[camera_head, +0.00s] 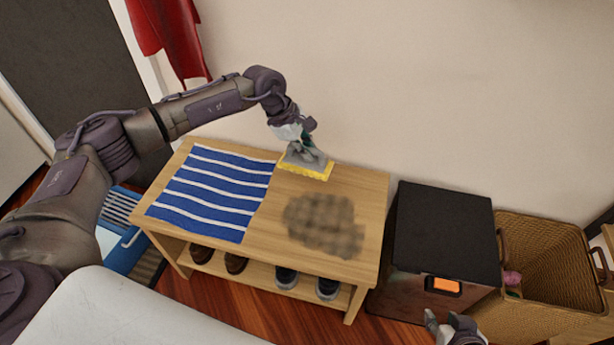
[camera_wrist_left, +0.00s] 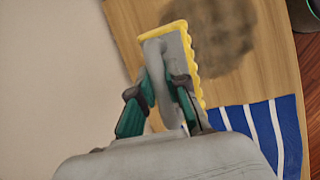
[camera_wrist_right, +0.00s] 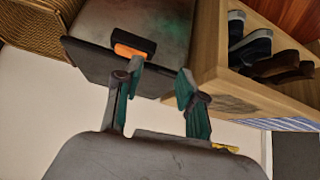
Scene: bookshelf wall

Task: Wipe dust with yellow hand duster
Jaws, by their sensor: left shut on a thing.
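The yellow hand duster (camera_head: 308,168) has a grey body and handle with a yellow pad along its edge. My left gripper (camera_head: 303,143) is shut on its handle; the hold also shows in the left wrist view, where the duster (camera_wrist_left: 190,60) extends past the fingers. The duster is at the back edge of the wooden bench (camera_head: 365,190); I cannot tell whether it touches the top. A dark dust patch (camera_head: 325,225) lies on the bench top, in front of the duster. My right gripper (camera_wrist_right: 158,78) is open and empty, near the dark box, its fingers apart.
A blue-and-white striped cloth (camera_head: 215,190) covers the bench's left half. Shoes (camera_head: 287,277) stand on its lower shelf. A black-topped box (camera_head: 445,225) with an orange label and a wicker basket (camera_head: 555,260) stand to the right. The wall is close behind. A red cloth (camera_head: 170,40) hangs at upper left.

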